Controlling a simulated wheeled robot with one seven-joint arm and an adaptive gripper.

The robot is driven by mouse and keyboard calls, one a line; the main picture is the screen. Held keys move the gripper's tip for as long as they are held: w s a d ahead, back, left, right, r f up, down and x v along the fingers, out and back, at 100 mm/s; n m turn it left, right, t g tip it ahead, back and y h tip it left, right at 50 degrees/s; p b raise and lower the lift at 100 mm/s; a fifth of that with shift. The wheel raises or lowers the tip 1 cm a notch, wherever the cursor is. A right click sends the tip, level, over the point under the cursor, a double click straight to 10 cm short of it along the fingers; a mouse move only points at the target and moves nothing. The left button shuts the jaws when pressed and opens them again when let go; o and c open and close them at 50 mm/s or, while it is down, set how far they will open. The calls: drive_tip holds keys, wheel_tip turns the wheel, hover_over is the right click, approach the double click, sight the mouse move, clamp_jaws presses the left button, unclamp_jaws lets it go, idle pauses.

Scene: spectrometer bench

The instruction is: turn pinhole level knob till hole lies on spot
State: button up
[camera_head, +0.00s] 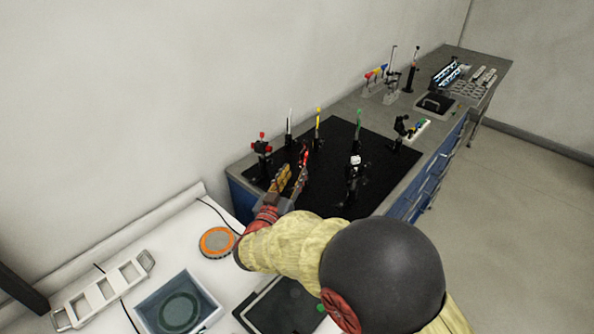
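My gripper (293,175) reaches from the near side over the left part of the black breadboard (338,138). Its two fingers look spread apart, with nothing clearly held between them. A small post with a red top (305,158) stands right at the fingertips; I cannot tell whether they touch it. Other posts stand nearby: one with red knobs (262,146) to the left, and white-tipped (289,125), yellow-tipped (318,124) and green-tipped (358,128) ones behind. Which mount is the pinhole cannot be told; its hole, level knob and the light spot are too small to see.
A black and white mount (353,172) stands right of my gripper, and a dark mount (402,127) at the board's right edge. A white bench with an orange-ringed disc (217,242) and a blue tray (178,304) lies in front. A wall runs behind.

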sight(299, 166)
drive_tip(key=shift+x, duration=1.5)
drive_tip(key=shift+c, duration=0.7)
clamp_jaws()
